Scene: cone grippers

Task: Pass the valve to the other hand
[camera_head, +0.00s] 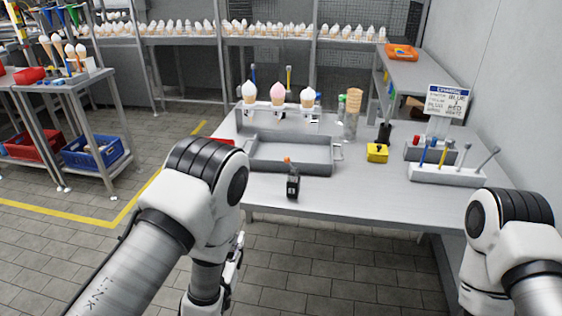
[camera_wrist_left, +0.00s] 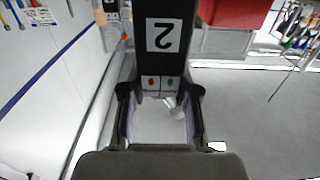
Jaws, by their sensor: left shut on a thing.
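My left gripper (camera_head: 233,268) hangs in front of the table, partly behind my left arm in the head view. In the head view the held block is hidden or too small to tell. My right arm shows at the right edge of the head view, but its gripper is out of frame.
A grey tray (camera_head: 262,166) lies on the table (camera_head: 370,200). A small black labelled device (camera_head: 293,186) stands at the front edge. A cone rack (camera_head: 278,106), a yellow block (camera_head: 377,153) and a tool holder (camera_head: 445,174) stand behind and right. The front right tabletop is clear.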

